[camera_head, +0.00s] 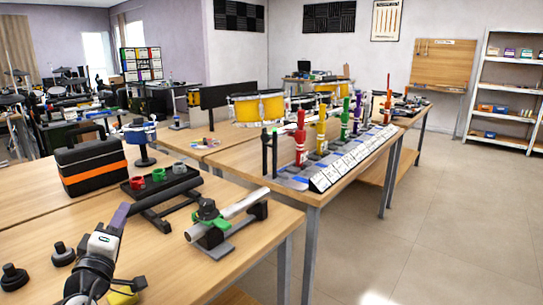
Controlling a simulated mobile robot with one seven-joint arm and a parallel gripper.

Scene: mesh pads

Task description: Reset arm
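My gripper (121,213) shows at the lower left in the head view, above the near wooden table (168,270). It has a white body and a purple-grey finger part pointing up and away. I see it from behind, and the gap between its fingers cannot be made out. Nothing is clearly held at its tip. My dark arm runs down from it to the bottom edge. A yellow object (124,297) shows partly behind the arm at the bottom.
Two black knobs (62,254) lie left of the arm. A black case with an orange band (91,166), a tray with red and green rings (158,178) and a clamp holding a grey tube (213,222) stand beyond. The floor at right (430,230) is clear.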

